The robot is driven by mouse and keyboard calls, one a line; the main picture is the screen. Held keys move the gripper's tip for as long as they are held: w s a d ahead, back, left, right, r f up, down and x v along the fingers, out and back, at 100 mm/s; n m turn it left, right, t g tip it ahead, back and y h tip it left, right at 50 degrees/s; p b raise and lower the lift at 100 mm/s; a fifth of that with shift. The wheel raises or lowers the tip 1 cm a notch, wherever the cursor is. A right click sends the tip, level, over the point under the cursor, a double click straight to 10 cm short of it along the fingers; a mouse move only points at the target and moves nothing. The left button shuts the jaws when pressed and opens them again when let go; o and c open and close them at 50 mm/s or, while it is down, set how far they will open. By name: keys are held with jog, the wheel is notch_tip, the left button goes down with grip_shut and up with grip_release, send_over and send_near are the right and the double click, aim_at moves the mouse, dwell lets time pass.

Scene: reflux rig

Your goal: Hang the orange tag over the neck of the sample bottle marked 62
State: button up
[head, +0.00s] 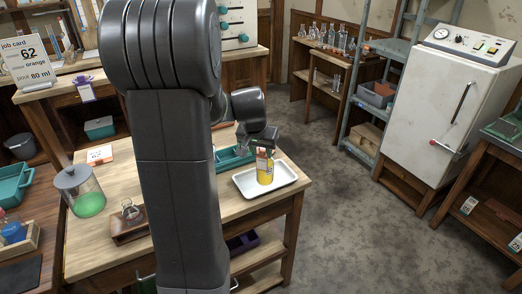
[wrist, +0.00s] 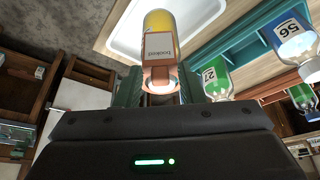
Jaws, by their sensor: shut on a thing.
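The orange tag (wrist: 160,50), with a pale plate reading "booked", is between my gripper's fingers in the wrist view. My gripper (wrist: 160,88) is shut on it. A bottle with yellow-orange contents (wrist: 158,22) is directly beyond the tag in that view. Its label is mostly covered, so I cannot read its full number. In the head view this bottle (head: 265,175) stands upright on a white tray (head: 288,174), with my gripper (head: 264,142) just above it. I cannot tell whether the tag is around the neck or only close to it.
Bottles marked 56 (wrist: 290,38) and 27 (wrist: 214,80) stand by the teal rack (wrist: 240,42), right of the tag in the wrist view. A glass jar of green liquid (head: 88,200) and a small flask (head: 131,212) are on the bench's left. The tray has bare room.

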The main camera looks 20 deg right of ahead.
jog(key=o, duration=0.8)
jog(key=v, duration=1.4)
jog(key=shift+f, duration=0.1)
jog(key=x, duration=1.4)
jog(key=shift+r, duration=0.35)
jog(key=shift+f, duration=0.2)
